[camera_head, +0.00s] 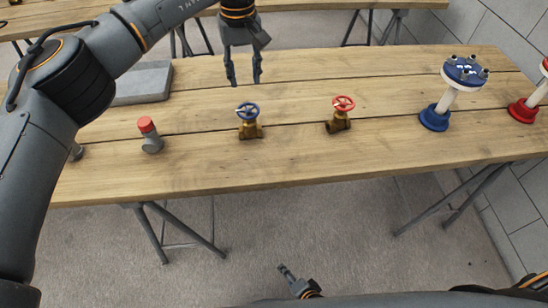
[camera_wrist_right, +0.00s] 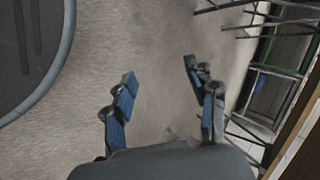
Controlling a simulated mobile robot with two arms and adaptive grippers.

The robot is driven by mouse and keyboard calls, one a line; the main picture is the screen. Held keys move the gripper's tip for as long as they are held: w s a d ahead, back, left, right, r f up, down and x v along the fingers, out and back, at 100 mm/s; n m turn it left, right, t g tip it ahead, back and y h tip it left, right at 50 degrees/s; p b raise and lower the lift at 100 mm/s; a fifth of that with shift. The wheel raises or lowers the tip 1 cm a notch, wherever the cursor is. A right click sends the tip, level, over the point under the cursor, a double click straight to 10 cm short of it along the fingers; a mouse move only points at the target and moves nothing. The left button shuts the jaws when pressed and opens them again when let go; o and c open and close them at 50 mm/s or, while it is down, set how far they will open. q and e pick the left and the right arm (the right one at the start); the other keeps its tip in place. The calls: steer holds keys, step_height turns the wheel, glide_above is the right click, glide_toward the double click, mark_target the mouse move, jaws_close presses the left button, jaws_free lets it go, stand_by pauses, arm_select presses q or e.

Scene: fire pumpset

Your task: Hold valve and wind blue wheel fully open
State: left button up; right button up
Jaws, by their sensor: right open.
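The brass valve (camera_head: 250,130) with the blue wheel (camera_head: 247,111) stands upright on the wooden table, left of the middle. My left gripper (camera_head: 243,82) points down just behind and above the blue wheel. Its two fingers are apart with nothing between them, and it does not touch the valve. My right gripper (camera_head: 287,270) is low, in front of the table and over the floor. In the right wrist view its fingers (camera_wrist_right: 160,95) are spread wide and empty, with only floor between them.
A brass valve with a red wheel (camera_head: 342,104) stands to the right. Farther right are a blue flanged pipe (camera_head: 436,117) and a red one (camera_head: 522,110). A red-capped grey fitting (camera_head: 149,135) and a grey slab (camera_head: 144,82) are to the left.

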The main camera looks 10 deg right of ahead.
steer(key=w+a+r+m+t+y, duration=0.1)
steer(key=w+a+r+m+t, duration=0.15)
steer(key=r+m, duration=0.2)
steer(key=w+a+r+m+t, duration=0.1)
steer(key=w+a+r+m, duration=0.2)
steer(key=r, duration=0.3)
steer(key=w+a+r+m+t+y, duration=0.1)
steer(key=w+a+r+m, duration=0.2)
steer(key=r, duration=0.3)
steer(key=w+a+r+m+t, duration=0.1)
steer(key=w+r+m+t, duration=0.15)
steer(key=r+m, duration=0.5)
steer(key=w+a+r+m+t, duration=0.1)
steer(key=w+r+m+t, duration=0.3)
steer(key=r, duration=0.7)
steer(key=n+g+y, duration=0.1)
steer(key=g, duration=0.1)
glide_toward(252, 129)
steer(key=shift+v, duration=1.15)
steer(key=shift+w+r+n, duration=0.15)
steer(key=shift+w+n, duration=0.15)
steer(key=shift+w, duration=0.3)
steer(key=x, duration=1.3)
steer(key=shift+s+a, duration=0.1)
jaws_close()
